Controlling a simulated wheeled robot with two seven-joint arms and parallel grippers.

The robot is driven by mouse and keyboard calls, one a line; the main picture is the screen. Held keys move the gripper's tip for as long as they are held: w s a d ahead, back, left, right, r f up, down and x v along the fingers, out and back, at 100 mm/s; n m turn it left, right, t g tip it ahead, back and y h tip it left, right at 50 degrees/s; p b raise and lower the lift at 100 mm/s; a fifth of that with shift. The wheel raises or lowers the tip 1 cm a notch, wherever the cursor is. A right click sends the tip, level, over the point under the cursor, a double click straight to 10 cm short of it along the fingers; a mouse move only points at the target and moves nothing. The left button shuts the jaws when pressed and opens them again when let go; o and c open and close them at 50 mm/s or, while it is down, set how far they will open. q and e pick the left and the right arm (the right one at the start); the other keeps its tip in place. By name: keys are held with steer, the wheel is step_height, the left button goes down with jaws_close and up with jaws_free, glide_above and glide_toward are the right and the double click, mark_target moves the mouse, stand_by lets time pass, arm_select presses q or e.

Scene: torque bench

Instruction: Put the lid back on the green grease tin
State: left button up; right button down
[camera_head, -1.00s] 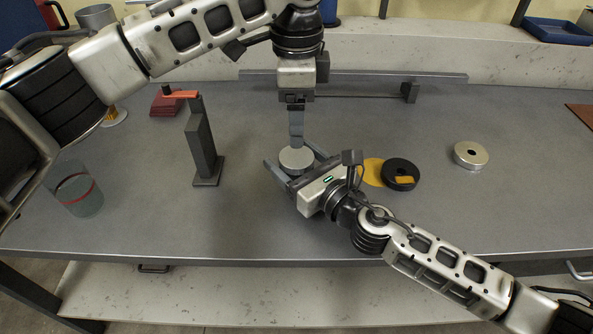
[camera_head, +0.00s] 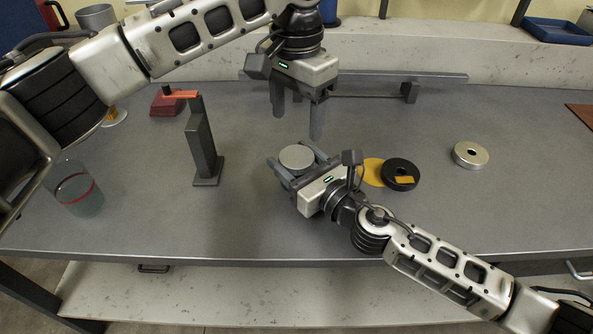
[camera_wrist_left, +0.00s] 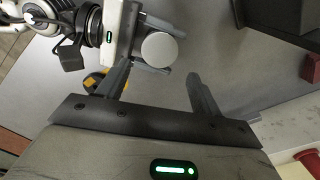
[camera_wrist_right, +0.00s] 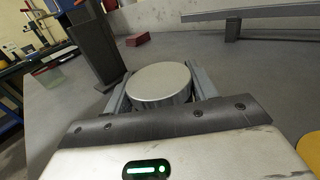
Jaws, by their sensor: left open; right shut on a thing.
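A round tin with a flat pale grey lid (camera_head: 296,157) on top stands between the fingers of my right gripper (camera_head: 289,153), low over the bench. In the right wrist view the lid (camera_wrist_right: 158,82) looks level and covers the top; the side below is mostly hidden, and I cannot make out green on it. My right gripper is shut on the tin's side. My left gripper (camera_head: 297,122) is open and empty, above and behind the tin, fingers pointing down. The left wrist view also shows the lid (camera_wrist_left: 159,49), apart from the left fingers.
A dark post with an orange arm (camera_head: 203,150) stands to the left, beside a clear red-banded jar (camera_head: 77,194). A black ring (camera_head: 401,174) and a yellow disc (camera_head: 373,172) lie right of my right gripper. A silver ring (camera_head: 470,154) lies farther right. The bench front is clear.

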mark_target(297, 156)
arm_select(q)
steer(key=shift+f, duration=4)
steer(key=c, duration=0.8)
steer(key=m, duration=0.5)
steer(key=shift+m, duration=0.4)
steer(key=o, duration=1.1)
steer(key=shift+c, duration=0.2)
steer(key=shift+r, duration=0.1)
